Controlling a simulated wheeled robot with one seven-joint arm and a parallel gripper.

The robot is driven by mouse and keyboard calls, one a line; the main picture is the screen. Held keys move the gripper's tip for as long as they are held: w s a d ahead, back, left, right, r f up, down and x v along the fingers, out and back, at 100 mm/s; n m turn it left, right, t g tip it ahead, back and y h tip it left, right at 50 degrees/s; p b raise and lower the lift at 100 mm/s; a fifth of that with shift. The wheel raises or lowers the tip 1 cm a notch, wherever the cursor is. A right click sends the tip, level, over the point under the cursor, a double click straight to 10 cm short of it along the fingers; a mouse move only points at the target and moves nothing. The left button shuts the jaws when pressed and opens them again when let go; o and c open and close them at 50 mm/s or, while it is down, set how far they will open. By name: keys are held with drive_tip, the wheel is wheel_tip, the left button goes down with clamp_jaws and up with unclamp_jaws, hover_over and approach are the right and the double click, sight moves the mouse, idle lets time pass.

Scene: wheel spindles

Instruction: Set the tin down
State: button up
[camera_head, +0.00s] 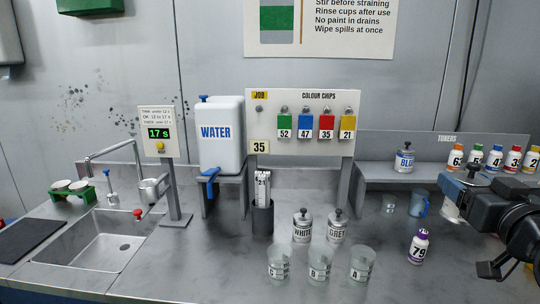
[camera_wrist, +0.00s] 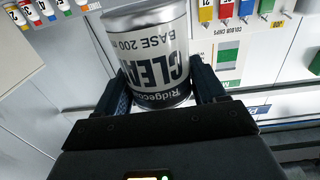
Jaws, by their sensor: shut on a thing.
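The tin (camera_wrist: 150,60) is white and silver, labelled "CLEAR BASE 200" and "Ridgecoat". It fills the top middle of the wrist view, between the two fingers of my gripper (camera_wrist: 160,88), which are shut on its sides. The tin appears tilted in that view. In the head view my gripper (camera_head: 472,190) is at the right, in front of the toner shelf. It hides most of the tin; only a pale edge (camera_head: 450,209) shows at its left. I cannot tell the gap between the tin and the bench.

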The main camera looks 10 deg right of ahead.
sight(456, 222)
drive_tip(key=shift+s+a+f, duration=0.25)
drive_tip(key=shift+a+f, duration=0.15)
drive_tip(key=shift+f, duration=0.25)
drive_tip(key=shift+s+a+f, duration=0.2)
drive_tip(key=shift+a+f, duration=0.2)
drive_tip(key=shift+f, duration=0.2)
drive_tip(key=s+a+f+n+y, duration=0.1)
drive_tip(key=a+f+y, duration=0.1)
drive_tip(key=a+f, duration=0.5)
drive_tip(key=s+a+f+n+y, duration=0.1)
drive_tip(key=a+f, duration=0.6)
drive_tip(key=f, duration=1.1)
drive_tip(key=s+a+f+n+y, duration=0.1)
drive_tip(key=a+f+y, duration=0.1)
drive_tip(key=a+f, duration=0.5)
wheel_tip(456, 222, down, 6)
drive_tip(key=shift+f+n+t+y, duration=0.1)
drive_tip(key=shift+n+t+y, duration=0.2)
drive_tip(key=shift+t, duration=0.1)
drive_tip(key=shift+w, duration=0.1)
drive_tip(key=shift+a+f+b, duration=0.1)
drive_tip(key=shift+f+b, duration=0.65)
drive_tip(key=shift+b, duration=0.05)
